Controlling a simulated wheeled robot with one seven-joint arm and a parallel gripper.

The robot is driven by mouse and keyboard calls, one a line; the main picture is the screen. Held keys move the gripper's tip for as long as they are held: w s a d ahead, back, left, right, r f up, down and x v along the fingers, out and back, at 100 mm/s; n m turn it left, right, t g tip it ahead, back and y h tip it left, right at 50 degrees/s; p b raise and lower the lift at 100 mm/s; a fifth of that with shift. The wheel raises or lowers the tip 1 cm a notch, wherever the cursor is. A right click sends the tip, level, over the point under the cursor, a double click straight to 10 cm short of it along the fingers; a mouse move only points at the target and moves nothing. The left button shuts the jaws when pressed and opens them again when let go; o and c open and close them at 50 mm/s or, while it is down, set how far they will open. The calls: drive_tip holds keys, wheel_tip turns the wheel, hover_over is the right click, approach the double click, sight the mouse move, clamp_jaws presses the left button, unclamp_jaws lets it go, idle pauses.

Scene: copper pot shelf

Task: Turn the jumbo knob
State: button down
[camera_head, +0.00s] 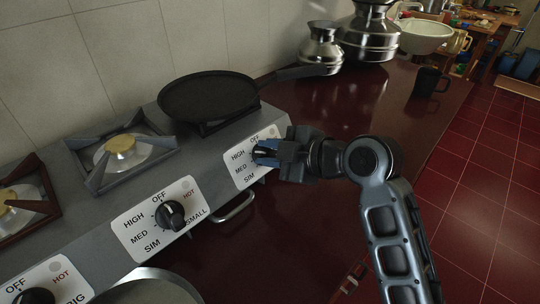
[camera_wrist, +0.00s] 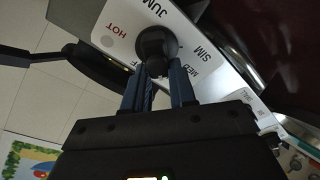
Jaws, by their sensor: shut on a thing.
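The jumbo knob (camera_wrist: 154,45) is a round black knob on a white plate (camera_wrist: 122,30) marked JUM, HOT, MED and SIM in the wrist view. My gripper (camera_wrist: 160,78) has its two fingers on either side of this knob and is shut on it. In the head view my gripper (camera_head: 262,152) reaches from the right to the farthest control plate (camera_head: 242,173), which reads OFF, HIGH, MED and SIM. There the gripper hides the knob and the plate's right part. I cannot read the knob's pointer direction.
A black pan (camera_head: 208,97) sits on the burner behind this plate. The SMALL knob (camera_head: 170,215) and BIG knob (camera_head: 36,296) are to the left. A metal handle (camera_head: 236,207) juts from the stove front. A black mug (camera_head: 428,82) and metal pots (camera_head: 370,36) stand on the red counter.

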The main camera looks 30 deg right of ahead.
drive_tip(key=shift+f+n, duration=0.1)
drive_tip(key=shift+n, duration=0.5)
drive_tip(key=shift+s+n+b, duration=0.1)
drive_tip(key=shift+n+b, duration=0.2)
drive_tip(key=c, duration=0.9)
unclamp_jaws()
drive_tip(key=v, duration=0.7)
drive_tip(key=shift+s+d+r, duration=0.2)
drive_tip(key=shift+s+r, duration=0.05)
